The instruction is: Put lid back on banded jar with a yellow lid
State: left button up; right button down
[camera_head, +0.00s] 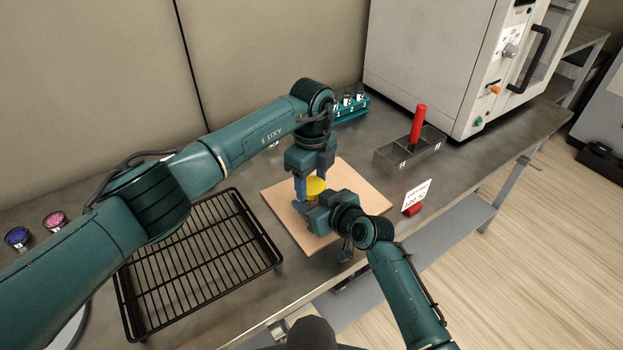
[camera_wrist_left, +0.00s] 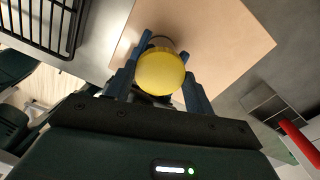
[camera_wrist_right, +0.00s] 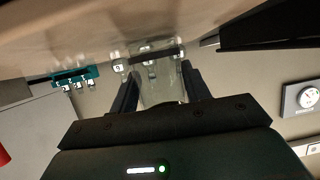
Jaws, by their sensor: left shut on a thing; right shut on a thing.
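The yellow lid (camera_head: 315,186) is between the fingers of my left gripper (camera_head: 312,184), which is shut on it. In the left wrist view the lid (camera_wrist_left: 160,72) is round and lies between the two blue fingers. My right gripper (camera_wrist_right: 160,92) is shut on a clear glass jar (camera_wrist_right: 158,86) with a dark band (camera_wrist_right: 160,57). The jar stands at the tan board (camera_head: 365,190). In the head view the grippers mostly hide the jar, below the lid. Whether the lid touches the jar's rim cannot be told.
A black wire rack (camera_head: 200,265) lies left of the board. A teal rack of small vials (camera_head: 350,108) stands behind. A metal block with a red handle (camera_head: 418,125), a white card (camera_head: 416,195) and a large oven (camera_head: 440,60) are to the right.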

pick_arm(q)
jog(key=m, duration=1.2)
jog(key=o, duration=1.1)
jog(key=shift+c, duration=0.2)
jog(key=shift+r, duration=2.25)
jog(key=shift+c, duration=0.4)
